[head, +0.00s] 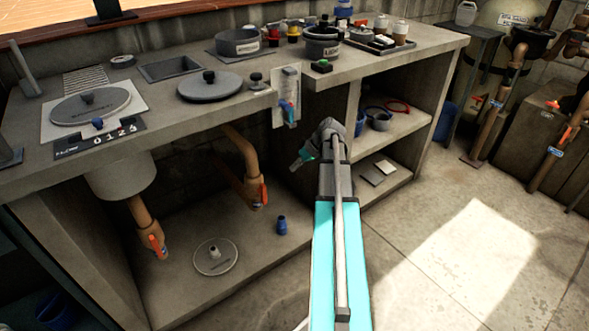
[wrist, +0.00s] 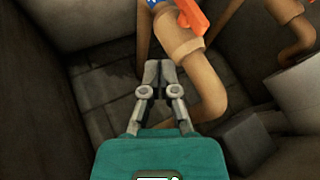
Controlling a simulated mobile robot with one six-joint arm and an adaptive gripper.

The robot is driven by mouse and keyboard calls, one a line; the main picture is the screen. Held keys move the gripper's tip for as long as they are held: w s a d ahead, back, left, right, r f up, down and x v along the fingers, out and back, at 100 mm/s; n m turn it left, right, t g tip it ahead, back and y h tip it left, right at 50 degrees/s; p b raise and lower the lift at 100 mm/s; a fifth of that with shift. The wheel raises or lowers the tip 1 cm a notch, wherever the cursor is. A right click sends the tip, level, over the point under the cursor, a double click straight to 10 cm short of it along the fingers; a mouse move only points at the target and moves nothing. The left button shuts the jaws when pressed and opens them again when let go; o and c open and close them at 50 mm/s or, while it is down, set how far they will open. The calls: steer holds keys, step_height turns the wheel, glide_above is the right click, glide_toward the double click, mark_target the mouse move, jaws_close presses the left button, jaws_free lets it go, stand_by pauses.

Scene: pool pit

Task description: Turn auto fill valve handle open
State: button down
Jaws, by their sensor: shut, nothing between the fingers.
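My gripper (head: 294,167) is at the far end of my teal arm, in front of the open space under the counter. In the wrist view my gripper (wrist: 160,66) is shut and empty, its fingertips together beside a brown pipe (wrist: 205,90). An orange valve handle (wrist: 190,14) with a blue part sits on that pipe, beyond the fingertips and apart from them. In the head view, orange handles show on the left under-counter pipe (head: 153,245) and the middle under-counter pipe (head: 264,194). I cannot read which one is the auto fill valve.
A white panel (head: 291,78) with a blue-teal part hangs at the counter's front edge, above my gripper. A blue fitting (head: 281,226) and a round grey lid (head: 215,258) rest on the lower shelf. More orange-handled pipes (head: 487,112) stand at right. The floor at right is clear.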

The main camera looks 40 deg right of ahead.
mark_target(262, 193)
steer(key=w+a+f+b, duration=0.4)
steer(key=a+f+b, duration=0.2)
steer(key=a, duration=0.1)
steer(key=shift+a+f, duration=0.2)
steer(key=shift+a, duration=0.1)
stand_by(0.4)
steer(key=shift+a+r, duration=0.1)
steer(key=shift+a, duration=0.55)
steer(key=shift+r+p, duration=0.2)
steer(key=shift+p, duration=0.1)
steer(key=shift+a+r+p, duration=0.1)
steer(key=shift+r+p, duration=0.5)
steer(key=shift+p, duration=0.05)
